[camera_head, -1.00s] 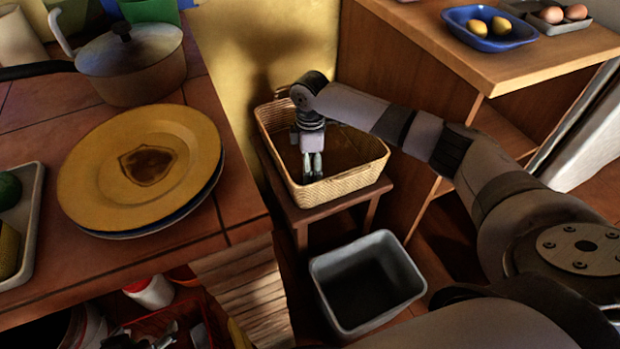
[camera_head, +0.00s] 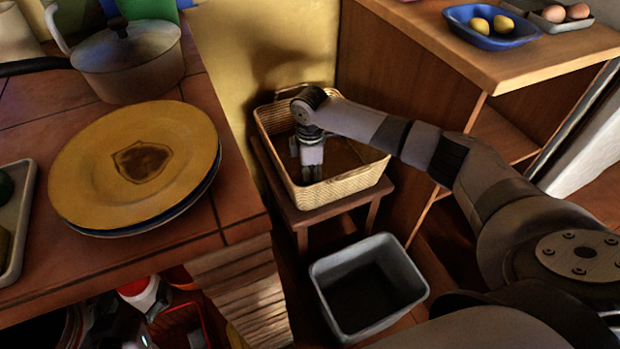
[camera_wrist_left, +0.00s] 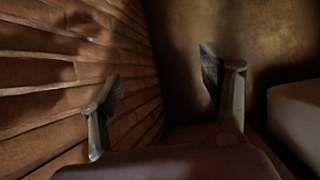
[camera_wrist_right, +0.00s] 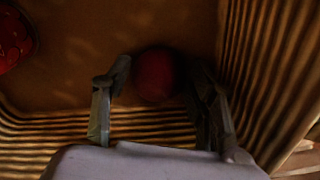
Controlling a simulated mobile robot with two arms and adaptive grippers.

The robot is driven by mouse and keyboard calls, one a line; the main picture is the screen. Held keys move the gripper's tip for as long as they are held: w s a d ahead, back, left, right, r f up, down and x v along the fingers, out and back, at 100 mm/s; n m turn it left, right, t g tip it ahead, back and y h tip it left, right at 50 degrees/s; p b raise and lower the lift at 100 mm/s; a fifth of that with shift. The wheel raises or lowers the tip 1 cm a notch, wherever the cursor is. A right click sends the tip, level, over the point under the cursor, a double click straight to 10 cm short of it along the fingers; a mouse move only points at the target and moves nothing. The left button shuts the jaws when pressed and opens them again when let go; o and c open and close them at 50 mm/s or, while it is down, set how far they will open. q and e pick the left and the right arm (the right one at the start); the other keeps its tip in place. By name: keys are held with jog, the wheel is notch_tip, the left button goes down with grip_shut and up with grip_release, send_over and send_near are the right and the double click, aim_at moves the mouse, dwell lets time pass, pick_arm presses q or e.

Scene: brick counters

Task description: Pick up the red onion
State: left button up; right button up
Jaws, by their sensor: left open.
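The red onion (camera_wrist_right: 156,74), round and dark red, lies on the basket floor in the right wrist view. My right gripper (camera_wrist_right: 163,76) is open, with one finger on each side of it. I cannot tell whether the fingers touch it. My left gripper (camera_wrist_left: 160,76) is open and empty beside a brown slatted surface in the left wrist view.
The basket stands on a small stool (camera_head: 320,217). A speckled red item (camera_wrist_right: 13,42) lies in the basket's corner. A grey bin (camera_head: 368,285) stands below. The left counter holds yellow plates (camera_head: 90,165) and a pot (camera_head: 135,75).

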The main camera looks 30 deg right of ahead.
jog(key=c, duration=0.8)
jog(key=shift+r, duration=0.15)
